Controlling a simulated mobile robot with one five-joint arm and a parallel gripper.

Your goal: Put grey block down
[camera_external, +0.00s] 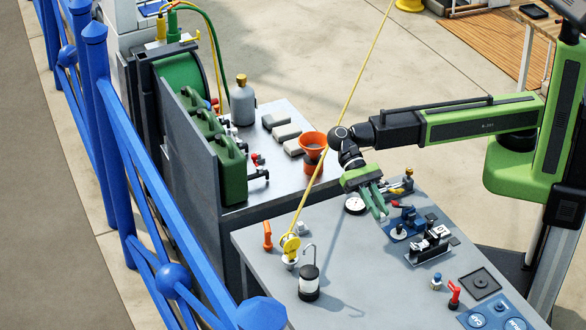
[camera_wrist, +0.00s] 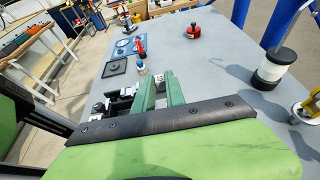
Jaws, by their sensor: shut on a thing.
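My gripper (camera_external: 379,206) hangs over the front grey workbench (camera_external: 262,262), fingers pointing down, beside a white round dial (camera_external: 355,204). Its green fingers also show in the wrist view (camera_wrist: 160,92). They are shut on the grey block (camera_wrist: 160,101), of which only a small part shows between them. In the external view the fingers hide the held block. I cannot tell whether it touches the bench top. Several other grey blocks (camera_external: 287,132) lie in a row on the rear bench, left of an orange funnel (camera_external: 313,142).
Right of my gripper are a blue-based device (camera_external: 402,228) and a black clamp fixture (camera_external: 430,246). A lantern (camera_external: 309,282) and a yellow pulley with a rope (camera_external: 290,246) stand to the front left. A red-handled valve (camera_external: 454,295) is farther right. The bench middle is clear.

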